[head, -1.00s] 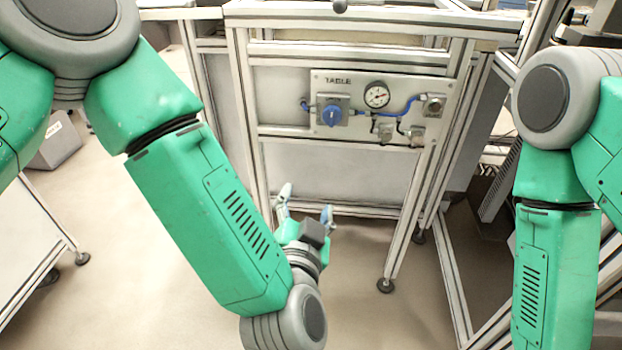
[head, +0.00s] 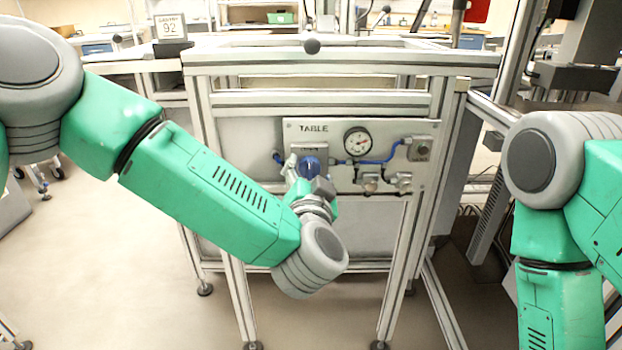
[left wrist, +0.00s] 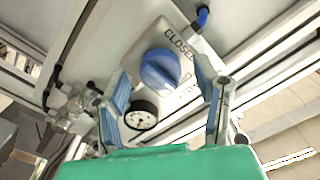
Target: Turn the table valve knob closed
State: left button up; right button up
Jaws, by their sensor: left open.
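The blue valve knob (head: 309,167) is on the panel marked TABLE (head: 375,135), on the front of the metal frame. In the left wrist view the knob (left wrist: 161,70) sits on a plate with the word CLOSED beside it. My left gripper (head: 303,172) is in front of the knob and partly hides it. In the left wrist view my left gripper (left wrist: 164,85) is open, with one blue-tipped finger on each side of the knob. I cannot tell whether the fingers touch it. The right arm shows at the right edge; its gripper is out of view.
A round pressure gauge (head: 357,141) is right of the knob, with blue tubing (head: 385,158) and metal fittings (head: 402,180) beside it. The frame's top bar (head: 340,60) runs above the panel. Floor (head: 130,285) is clear in front of the frame's left side.

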pick_arm(q)
jog(key=shift+w+a, duration=0.25)
jog(key=shift+w, duration=0.05)
jog(key=shift+d, duration=0.35)
jog(key=c, duration=0.4)
jog(key=shift+d, duration=0.1)
jog(key=c, duration=0.7)
jog(key=shift+c, duration=0.2)
